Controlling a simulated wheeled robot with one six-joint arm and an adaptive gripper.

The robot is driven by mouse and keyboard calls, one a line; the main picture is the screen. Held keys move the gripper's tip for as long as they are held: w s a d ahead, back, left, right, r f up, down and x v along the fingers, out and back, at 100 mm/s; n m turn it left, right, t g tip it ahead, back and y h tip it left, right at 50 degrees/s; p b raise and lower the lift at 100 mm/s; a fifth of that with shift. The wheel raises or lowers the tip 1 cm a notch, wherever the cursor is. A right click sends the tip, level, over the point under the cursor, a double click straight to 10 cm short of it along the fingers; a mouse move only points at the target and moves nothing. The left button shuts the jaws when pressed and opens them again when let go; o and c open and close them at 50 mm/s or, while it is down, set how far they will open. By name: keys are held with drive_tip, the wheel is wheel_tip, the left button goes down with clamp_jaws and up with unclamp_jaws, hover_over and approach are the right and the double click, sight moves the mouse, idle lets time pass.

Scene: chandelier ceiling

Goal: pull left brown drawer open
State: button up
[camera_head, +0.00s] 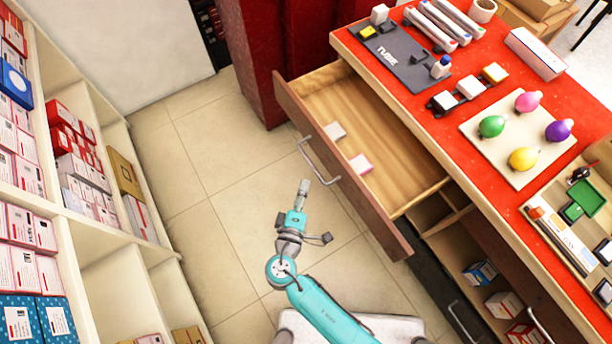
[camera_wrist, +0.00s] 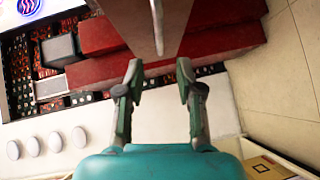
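The brown drawer (camera_head: 372,217) stands pulled well out of the red-topped counter, with its wooden inside showing. Two small pale blocks lie in it. Its metal bar handle (camera_head: 316,163) is on the front panel. My gripper (camera_head: 303,186) is in front of the panel, close to the handle in the picture. In the wrist view, my gripper (camera_wrist: 160,68) is open, its two fingers apart with nothing between the tips. The handle (camera_wrist: 158,28) shows end-on beyond the fingertips, against the drawer front (camera_wrist: 185,15), and looks apart from them.
The red countertop (camera_head: 455,135) holds balloon-like coloured items, a grey mat and small boxes. A dark lower drawer (camera_head: 428,285) and open shelves are below. White shelving with boxes (camera_head: 95,225) stands at left. Tiled floor (camera_head: 215,170) between is clear.

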drive_tip(key=shift+s+a+r, duration=0.15)
drive_tip(key=shift+s, duration=0.8)
drive_tip(key=s+d+f+m+g+y, duration=0.1)
drive_tip(key=s+d+f, duration=0.15)
drive_tip(key=d, duration=0.25)
drive_tip(key=s+d+f+g, duration=0.2)
drive_tip(key=d+f, duration=0.1)
drive_tip(key=d, duration=0.2)
drive_tip(key=s+d+m+g+y, duration=0.2)
drive_tip(key=s+d+m, duration=0.1)
drive_tip(key=s+d, duration=0.55)
drive_tip(key=s+d+r+m+t, duration=0.1)
drive_tip(key=s+r+m, duration=0.4)
drive_tip(key=r, duration=0.6)
drive_tip(key=s+d+r+m+t, duration=0.2)
drive_tip(key=s+r+m, duration=0.3)
drive_tip(key=s+r, duration=0.4)
wheel_tip(320, 180, up, 2)
drive_tip(key=shift+s+d+r+m+t+h, duration=0.1)
drive_tip(key=shift+s+d+m+t+h, duration=0.2)
drive_tip(key=shift+s+d+h, duration=0.1)
